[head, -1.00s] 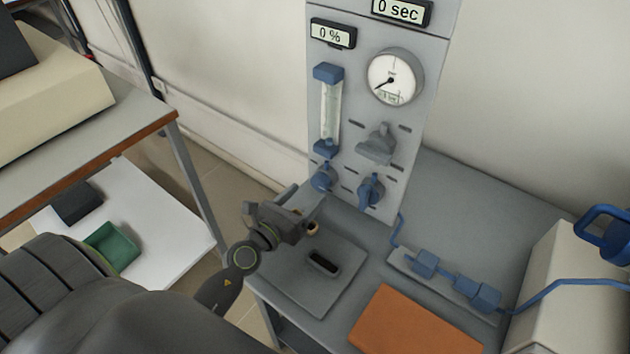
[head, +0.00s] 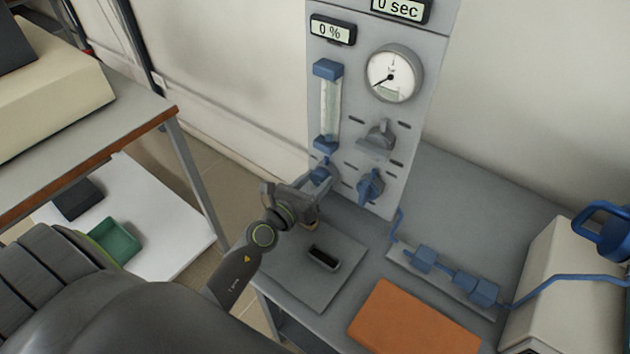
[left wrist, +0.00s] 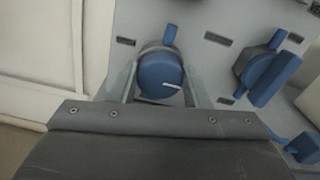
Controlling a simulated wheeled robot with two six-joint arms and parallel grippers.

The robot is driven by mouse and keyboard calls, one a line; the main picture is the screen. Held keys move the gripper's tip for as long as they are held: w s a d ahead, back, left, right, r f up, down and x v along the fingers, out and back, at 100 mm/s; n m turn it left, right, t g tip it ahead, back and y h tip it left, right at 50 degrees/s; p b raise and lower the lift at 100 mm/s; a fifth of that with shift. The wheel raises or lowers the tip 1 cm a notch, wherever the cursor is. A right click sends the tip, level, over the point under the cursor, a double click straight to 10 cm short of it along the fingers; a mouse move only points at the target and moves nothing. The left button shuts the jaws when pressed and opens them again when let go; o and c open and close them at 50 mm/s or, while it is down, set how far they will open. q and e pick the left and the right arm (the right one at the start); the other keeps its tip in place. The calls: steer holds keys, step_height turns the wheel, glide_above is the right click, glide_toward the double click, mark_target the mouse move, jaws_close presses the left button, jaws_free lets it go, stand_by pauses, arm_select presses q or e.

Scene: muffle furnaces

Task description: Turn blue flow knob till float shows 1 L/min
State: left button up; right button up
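The blue flow knob (head: 322,170) sits on the grey panel below the flow tube (head: 329,105), mostly hidden by my left gripper in the head view. In the left wrist view the round blue knob (left wrist: 160,76), with a white mark line, lies between the two fingers. My left gripper (head: 322,181) is open, with one finger on each side of the knob; it also shows in the left wrist view (left wrist: 161,84). I see no clear grip on the knob. The float's height in the tube is too small to read. My right gripper is not in view.
A second blue knob (head: 370,186) is close on the right, below a grey knob (head: 378,139). A round gauge (head: 393,74) is above. An orange slab (head: 415,320) and blue pipe fittings (head: 452,276) lie on the grey bench.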

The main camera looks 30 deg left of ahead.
arm_select(q)
steer(key=shift+c, duration=0.6)
steer(key=shift+n, duration=0.3)
steer(key=shift+n+p, duration=0.45)
steer(key=shift+n, duration=0.35)
steer(key=shift+n+p, duration=0.5)
steer(key=shift+n, duration=1.4)
steer(key=shift+a+f, duration=0.1)
steer(key=o, duration=1)
